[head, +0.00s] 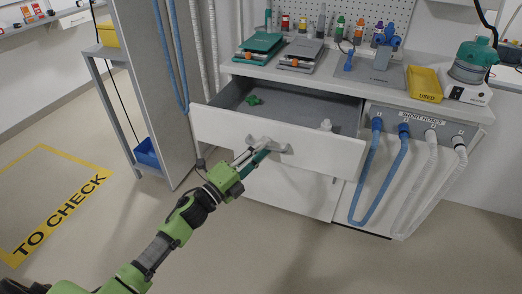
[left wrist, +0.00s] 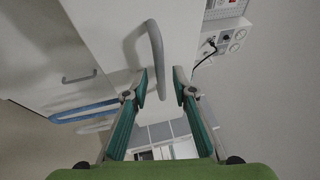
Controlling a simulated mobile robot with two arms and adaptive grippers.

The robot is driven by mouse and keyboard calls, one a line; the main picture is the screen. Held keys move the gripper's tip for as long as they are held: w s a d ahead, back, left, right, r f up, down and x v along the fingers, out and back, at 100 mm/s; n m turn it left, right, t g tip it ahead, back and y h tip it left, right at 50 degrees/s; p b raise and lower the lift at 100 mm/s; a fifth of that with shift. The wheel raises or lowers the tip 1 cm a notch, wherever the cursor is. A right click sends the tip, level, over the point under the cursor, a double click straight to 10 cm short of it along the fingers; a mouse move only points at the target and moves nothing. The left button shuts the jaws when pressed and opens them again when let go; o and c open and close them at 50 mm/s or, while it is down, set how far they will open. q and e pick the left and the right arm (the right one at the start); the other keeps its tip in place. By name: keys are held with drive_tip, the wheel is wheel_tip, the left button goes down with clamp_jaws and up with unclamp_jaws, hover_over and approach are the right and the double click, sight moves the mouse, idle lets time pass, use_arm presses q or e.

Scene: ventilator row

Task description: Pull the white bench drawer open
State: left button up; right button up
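The white bench drawer (head: 285,140) stands well out from the bench in the head view, with its grey inside showing. A green item (head: 253,100) and a small white item (head: 325,125) are in it. Its grey bar handle (head: 283,149) is on the front; it also shows in the left wrist view (left wrist: 156,50). My left gripper (head: 258,155) is at this handle. In the left wrist view its fingers (left wrist: 163,88) are apart, with the handle's lower end between them and gaps showing at the sides. My right gripper is not in view.
The bench top holds two scales (head: 301,54), a yellow tray (head: 425,84) and a green-topped device (head: 471,66). Blue and white hoses (head: 362,180) hang at the right of the drawer. A tall grey panel (head: 150,80) stands left. The floor before the drawer is clear.

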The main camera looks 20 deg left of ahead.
use_arm(q)
drive_tip(key=v, duration=1.2)
